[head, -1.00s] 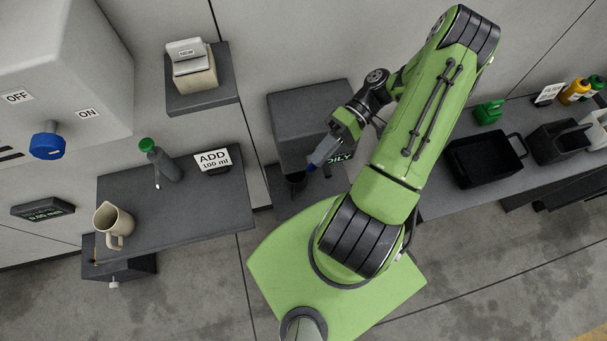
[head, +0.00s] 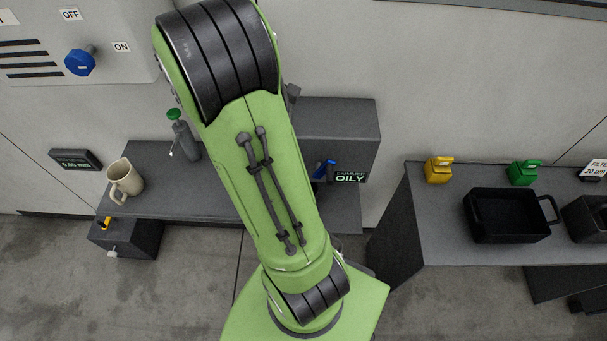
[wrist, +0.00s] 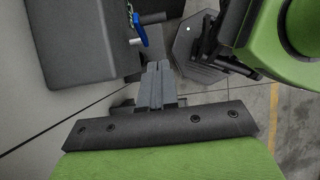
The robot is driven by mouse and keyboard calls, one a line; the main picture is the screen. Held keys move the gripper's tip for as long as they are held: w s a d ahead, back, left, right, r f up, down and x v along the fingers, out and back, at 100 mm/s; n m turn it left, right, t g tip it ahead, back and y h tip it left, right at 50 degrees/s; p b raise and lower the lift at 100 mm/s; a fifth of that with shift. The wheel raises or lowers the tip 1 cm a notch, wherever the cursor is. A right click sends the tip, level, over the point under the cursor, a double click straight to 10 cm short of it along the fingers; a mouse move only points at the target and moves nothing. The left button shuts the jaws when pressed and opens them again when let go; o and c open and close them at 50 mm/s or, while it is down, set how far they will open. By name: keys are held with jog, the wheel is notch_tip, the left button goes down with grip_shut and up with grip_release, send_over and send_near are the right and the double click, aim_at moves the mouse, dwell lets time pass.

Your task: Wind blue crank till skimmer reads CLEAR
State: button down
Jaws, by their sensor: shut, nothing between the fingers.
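The blue crank (head: 324,170) sticks out from the front of the dark grey skimmer box (head: 340,125). The skimmer's display (head: 350,178) reads OILY in green letters. In the wrist view the blue crank (wrist: 139,29) shows at the top, beside the dark box (wrist: 80,45). My gripper (wrist: 158,72) is shut and empty, its fingertips below the crank in that picture and apart from it. In the head view my green arm hides the gripper and part of the skimmer.
A blue knob (head: 80,62) with OFF and ON labels is on the wall unit. A beige jug (head: 125,180) and a green-capped bottle (head: 184,138) stand on the left shelf. On the right bench are a black tray (head: 507,216), a yellow container (head: 438,169) and a green one (head: 523,172).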

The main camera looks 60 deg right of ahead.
jog(key=b, duration=0.3)
send_near(320, 168)
jog(key=s+a+f, duration=0.1)
jog(key=s+a, duration=0.2)
jog(key=s+f, duration=0.1)
jog(key=s+d+f, duration=0.1)
jog(key=shift+s+d+f+b, duration=0.3)
jog(key=shift+b, duration=0.05)
jog(key=shift+d, duration=0.2)
